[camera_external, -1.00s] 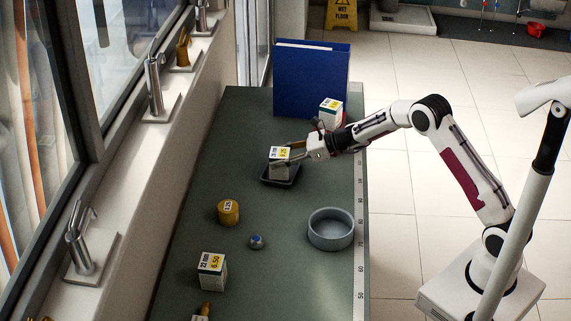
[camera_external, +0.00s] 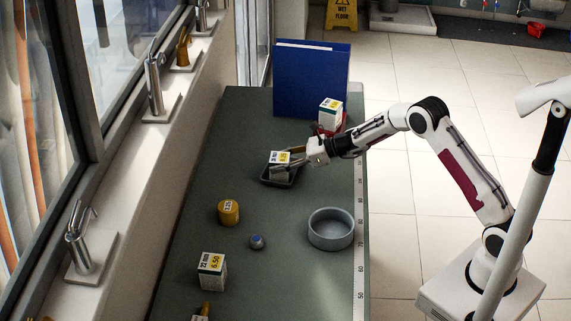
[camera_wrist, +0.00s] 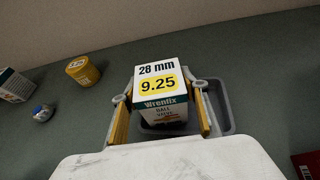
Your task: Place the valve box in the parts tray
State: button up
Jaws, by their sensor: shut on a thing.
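The valve box (camera_external: 280,164) is a small white and green box with a yellow price label. The box is upright and appears within the tray's walls. Whether its bottom touches the tray floor is hidden.
A yellow tin (camera_external: 228,212), a small blue-topped ball (camera_external: 257,241) and another box (camera_external: 212,270) stand nearer on the bench. A round grey dish (camera_external: 331,229) is at the right edge. A blue binder (camera_external: 311,80) and a box on a red item (camera_external: 330,112) are at the back.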

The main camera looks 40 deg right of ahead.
jog(key=o, duration=1.5)
jog(key=shift+f, duration=0.1)
jog(key=shift+r, duration=0.5)
jog(key=shift+s+d+r, duration=0.15)
jog(key=shift+d+r, duration=0.05)
jog(key=v, duration=1.1)
jog(key=shift+s+d+r, duration=0.15)
jog(key=shift+s, duration=0.05)
